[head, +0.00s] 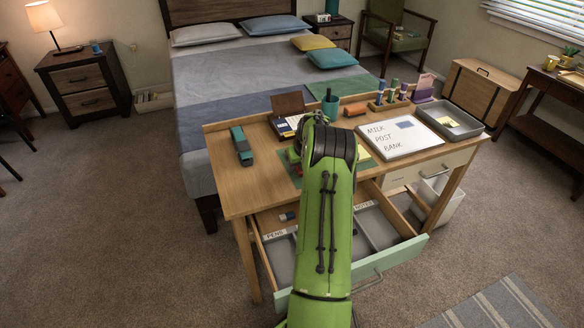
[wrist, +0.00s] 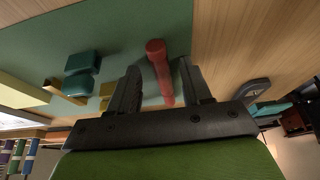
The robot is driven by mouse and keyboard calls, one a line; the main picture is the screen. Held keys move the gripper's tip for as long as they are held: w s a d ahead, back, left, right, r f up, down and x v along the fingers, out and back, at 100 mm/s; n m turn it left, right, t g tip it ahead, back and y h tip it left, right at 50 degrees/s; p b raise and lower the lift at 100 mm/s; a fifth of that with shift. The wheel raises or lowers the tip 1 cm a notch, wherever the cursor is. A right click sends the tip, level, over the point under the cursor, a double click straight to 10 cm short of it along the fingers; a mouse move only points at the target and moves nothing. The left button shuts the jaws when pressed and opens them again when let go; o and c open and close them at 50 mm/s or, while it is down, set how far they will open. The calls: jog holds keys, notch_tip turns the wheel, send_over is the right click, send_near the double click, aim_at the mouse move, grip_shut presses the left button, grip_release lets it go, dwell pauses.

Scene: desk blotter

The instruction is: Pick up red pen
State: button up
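The red pen (wrist: 160,72) lies on the green blotter (wrist: 110,28) in the wrist view. My gripper (wrist: 159,68) is open, with one finger on each side of the pen. In the head view my green arm reaches over the desk (head: 262,184) and hides my gripper and most of the blotter.
The desk drawer (head: 280,248) is open, with compartments labelled PENS and NOTES. A teal stapler-like object (head: 241,147) stands at the desk's left. A whiteboard (head: 402,138), grey tray (head: 450,121) and dark green cup (head: 330,108) stand farther right and back.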

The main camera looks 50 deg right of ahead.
jog(key=shift+w, duration=0.1)
grip_shut()
